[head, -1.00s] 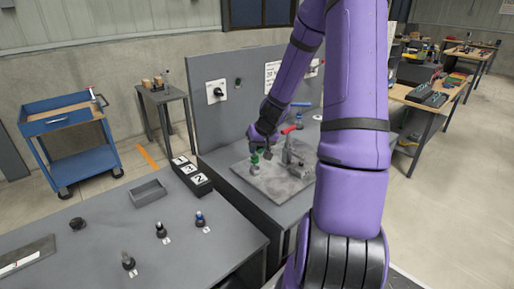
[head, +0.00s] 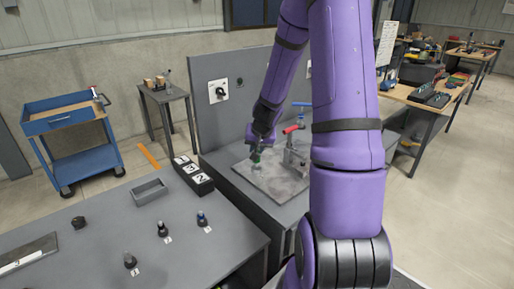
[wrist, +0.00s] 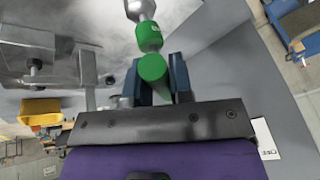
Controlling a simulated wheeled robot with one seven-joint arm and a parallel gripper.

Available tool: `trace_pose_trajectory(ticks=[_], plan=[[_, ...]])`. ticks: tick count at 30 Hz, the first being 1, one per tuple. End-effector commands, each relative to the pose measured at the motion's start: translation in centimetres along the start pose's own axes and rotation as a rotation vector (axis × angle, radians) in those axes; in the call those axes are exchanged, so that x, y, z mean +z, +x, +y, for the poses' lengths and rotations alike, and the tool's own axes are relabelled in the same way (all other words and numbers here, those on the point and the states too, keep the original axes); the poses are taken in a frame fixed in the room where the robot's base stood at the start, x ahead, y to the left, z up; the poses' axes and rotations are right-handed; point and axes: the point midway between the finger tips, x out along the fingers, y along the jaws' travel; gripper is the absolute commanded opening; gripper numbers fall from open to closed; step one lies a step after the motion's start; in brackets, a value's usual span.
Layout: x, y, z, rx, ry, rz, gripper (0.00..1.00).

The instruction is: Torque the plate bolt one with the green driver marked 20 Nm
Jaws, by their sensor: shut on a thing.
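My gripper (head: 256,147) is shut on the green driver (head: 255,157) above the left part of the metal plate (head: 272,186). In the wrist view the green driver (wrist: 150,40) sits between my dark blue fingers (wrist: 158,82), with a bare metal end (wrist: 140,9) pointing away from me. A dark bolt-like knob (wrist: 35,66) shows on the plate at the left of the wrist view. Whether the driver's tip touches a bolt cannot be told. The 20 Nm marking is not readable.
A clamp with a red handle (head: 291,129) stands on the plate just right of my gripper. A blue handle (head: 301,104) is behind it. A numbered black block (head: 196,178), a grey tray (head: 149,190) and several small tools, including one with a blue top (head: 202,219), are on the front bench.

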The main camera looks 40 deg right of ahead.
Motion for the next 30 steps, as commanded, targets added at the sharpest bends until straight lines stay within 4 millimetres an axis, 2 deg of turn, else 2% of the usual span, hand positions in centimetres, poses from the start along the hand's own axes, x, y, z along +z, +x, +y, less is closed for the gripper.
trace_pose_trajectory(ticks=[9,22,30], plan=[[-0.02,-0.01,-0.07,0.004,0.008,0.003,0.0],[0.01,0.09,-0.48,0.068,0.161,0.035,0.0],[-0.05,0.06,-0.41,0.078,0.19,0.041,0.0]])
